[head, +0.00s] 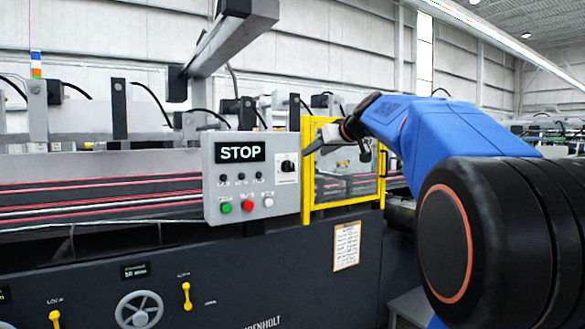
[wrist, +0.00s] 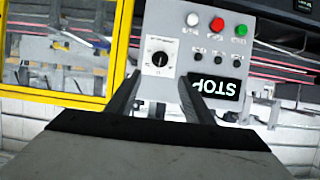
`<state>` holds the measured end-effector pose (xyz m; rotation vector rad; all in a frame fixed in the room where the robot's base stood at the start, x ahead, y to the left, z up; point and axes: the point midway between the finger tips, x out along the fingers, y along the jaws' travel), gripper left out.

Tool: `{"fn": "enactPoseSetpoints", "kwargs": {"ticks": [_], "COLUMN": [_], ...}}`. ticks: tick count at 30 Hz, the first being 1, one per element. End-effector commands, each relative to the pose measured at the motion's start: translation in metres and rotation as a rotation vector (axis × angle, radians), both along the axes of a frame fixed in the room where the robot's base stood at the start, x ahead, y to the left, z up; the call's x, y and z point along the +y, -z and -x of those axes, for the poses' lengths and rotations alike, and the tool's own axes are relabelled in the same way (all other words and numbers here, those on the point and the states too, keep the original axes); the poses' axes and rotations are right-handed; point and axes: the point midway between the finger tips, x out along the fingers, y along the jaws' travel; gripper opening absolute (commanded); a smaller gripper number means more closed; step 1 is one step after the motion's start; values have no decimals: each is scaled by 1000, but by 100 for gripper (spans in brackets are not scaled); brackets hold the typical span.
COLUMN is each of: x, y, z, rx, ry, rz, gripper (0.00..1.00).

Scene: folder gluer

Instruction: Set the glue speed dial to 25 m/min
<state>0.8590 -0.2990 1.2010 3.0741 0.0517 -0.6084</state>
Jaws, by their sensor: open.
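The glue speed dial (head: 288,166) is a black round knob on a white plate at the right side of the grey control panel (head: 212,190). In the wrist view, which is upside down, the dial (wrist: 160,59) shows a light pointer mark; its scale numbers are too small to read. My gripper (head: 313,148) is in front of the yellow-framed guard, to the right of the dial in the head view. In the wrist view my gripper (wrist: 160,86) is open and empty, its two dark fingers pointing toward the panel. The dial appears between and beyond the fingertips, apart from them.
A display reading STOP (head: 240,151) tops the panel. Green (head: 226,208), red (head: 247,206) and white (head: 268,202) buttons sit below it. A yellow guard frame (head: 307,190) stands right beside the panel. Below are a handwheel (head: 139,310) and yellow levers (head: 187,296).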

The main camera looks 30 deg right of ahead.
Motion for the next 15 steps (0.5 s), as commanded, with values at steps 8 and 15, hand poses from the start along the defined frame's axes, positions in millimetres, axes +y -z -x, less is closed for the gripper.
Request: {"fn": "enactPoseSetpoints", "kwargs": {"ticks": [8,15], "x": [3,5], "y": [17,34], "z": [-39,-78], "rx": [3,3], "ry": [-2,-2], "rz": [-2,-2], "gripper": [47,47]}}
